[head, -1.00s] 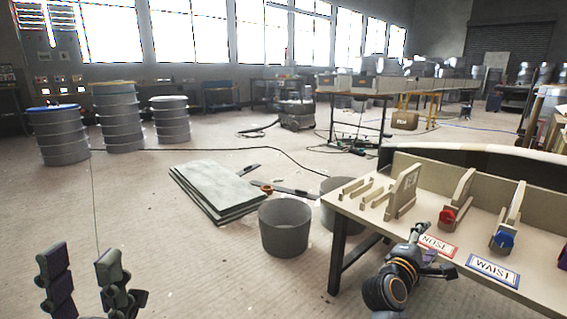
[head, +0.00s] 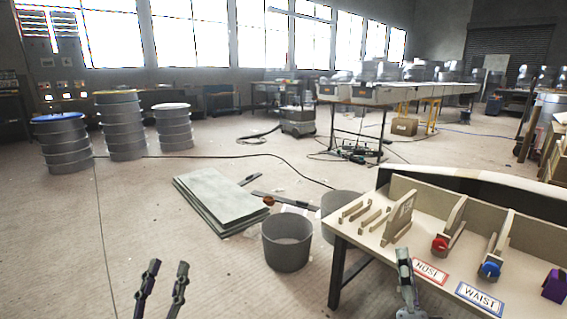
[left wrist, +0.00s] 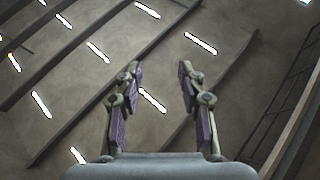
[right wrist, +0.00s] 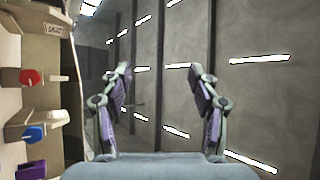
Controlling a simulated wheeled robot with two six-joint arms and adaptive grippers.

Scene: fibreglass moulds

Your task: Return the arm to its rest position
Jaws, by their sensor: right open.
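My left gripper (head: 165,268) points up at the bottom left of the head view, over open floor. Its two fingers stand apart with nothing between them, as the left wrist view (left wrist: 158,70) also shows. My right gripper (head: 404,255) points up in front of the bench (head: 393,268), left of the NOSE label (head: 430,271). In the head view its fingers overlap, but in the right wrist view (right wrist: 158,72) they are apart and empty. Both wrist views look up at the ceiling and its lights. Most of both arms is out of view.
The bench holds wooden dividers, a red clamp (head: 439,244), a blue clamp (head: 489,270) and a purple one (head: 554,285). A grey bucket (head: 287,252) and stacked sheets (head: 215,200) are on the floor ahead. Drums (head: 122,130) stand farther left. The left floor is clear.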

